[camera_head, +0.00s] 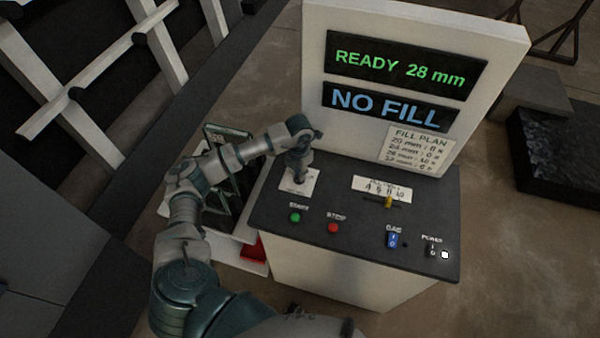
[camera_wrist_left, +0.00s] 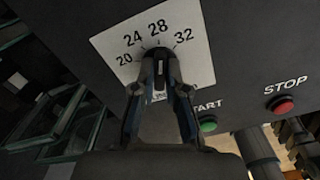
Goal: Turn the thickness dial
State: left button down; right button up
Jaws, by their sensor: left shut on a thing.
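The thickness dial sits at the far left of the dark console top. Its white scale plate (camera_head: 311,180) also shows in the left wrist view (camera_wrist_left: 113,45), marked 20, 24, 28 and 32. My left gripper (camera_head: 299,178) reaches down onto the dial from above. In the left wrist view its fingers (camera_wrist_left: 159,62) are closed around the dial knob and hide most of it. The upper display (camera_head: 405,70) reads "READY 28 mm" in green. My right gripper is out of view.
A lower display (camera_head: 385,106) reads "NO FILL", above a fill plan card (camera_head: 419,147). The console holds a green START button (camera_head: 295,217), a red STOP button (camera_head: 333,228), a yellow slider (camera_head: 388,202), a blue GAS switch (camera_head: 392,240) and a POWER switch (camera_head: 432,251).

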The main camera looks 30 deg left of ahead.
pick_arm(q)
jog(key=shift+s+f+n, duration=0.15)
jog(key=shift+n, duration=0.45)
jog(key=c, duration=1.2)
grip_release()
jog(key=shift+a, duration=0.1)
notch_tip(320, 180, up, 12)
jog(key=shift+a+f, duration=0.1)
